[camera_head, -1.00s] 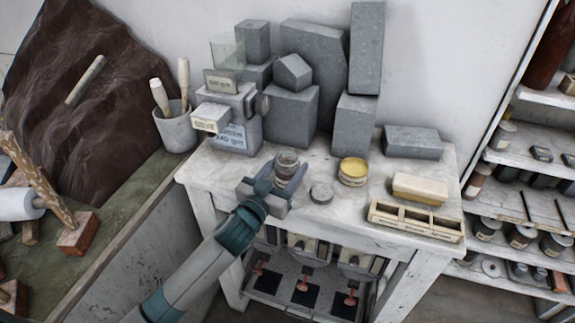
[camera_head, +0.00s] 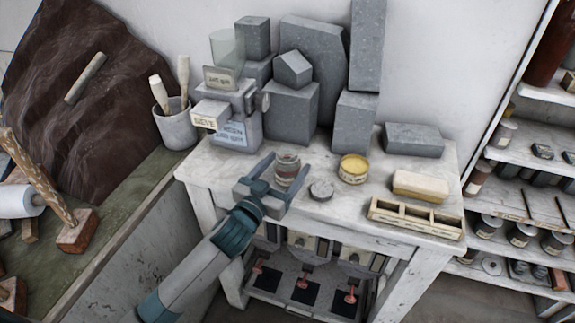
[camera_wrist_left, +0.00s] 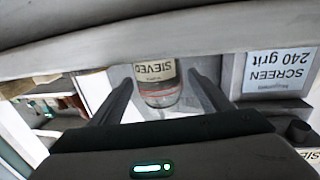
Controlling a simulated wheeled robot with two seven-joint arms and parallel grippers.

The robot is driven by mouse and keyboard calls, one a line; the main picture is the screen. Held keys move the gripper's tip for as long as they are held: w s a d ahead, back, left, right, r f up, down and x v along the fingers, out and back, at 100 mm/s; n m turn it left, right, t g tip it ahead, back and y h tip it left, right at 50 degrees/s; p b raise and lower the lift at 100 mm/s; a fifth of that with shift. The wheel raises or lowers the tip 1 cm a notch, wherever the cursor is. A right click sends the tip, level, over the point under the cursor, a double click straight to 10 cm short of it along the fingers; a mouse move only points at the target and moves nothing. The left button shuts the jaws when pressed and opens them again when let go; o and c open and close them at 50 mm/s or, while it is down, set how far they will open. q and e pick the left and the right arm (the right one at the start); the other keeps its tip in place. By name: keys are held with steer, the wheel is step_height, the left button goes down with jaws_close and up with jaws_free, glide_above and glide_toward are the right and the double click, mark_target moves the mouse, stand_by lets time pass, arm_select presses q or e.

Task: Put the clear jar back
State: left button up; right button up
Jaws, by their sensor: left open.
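The clear jar (camera_head: 288,168) has a cream label and a reddish band. It appears to stand upright on the pale worktable (camera_head: 225,172), near its front left. In the left wrist view the jar (camera_wrist_left: 157,82) shows a label reading "SIEVED", upside down in the picture. My left gripper (camera_head: 287,178) is open, with one finger on each side of the jar. The wrist view shows gaps between the jar and both fingers (camera_wrist_left: 160,95). The jar's far end is cut off there by a grey bar. My right gripper is not in view.
A grey sieve machine (camera_head: 236,132) with signs stands behind left of the jar. A grey disc (camera_head: 321,190), a yellow-topped tin (camera_head: 354,168) and a wooden divided tray (camera_head: 415,217) lie to the right. Grey stone blocks (camera_head: 291,112) fill the back.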

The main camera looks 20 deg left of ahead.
arm_select(q)
steer(key=s+a+b, duration=0.2)
steer(key=s, duration=0.8)
steer(key=shift+s+b, duration=0.3)
steer(key=shift+b, duration=0.1)
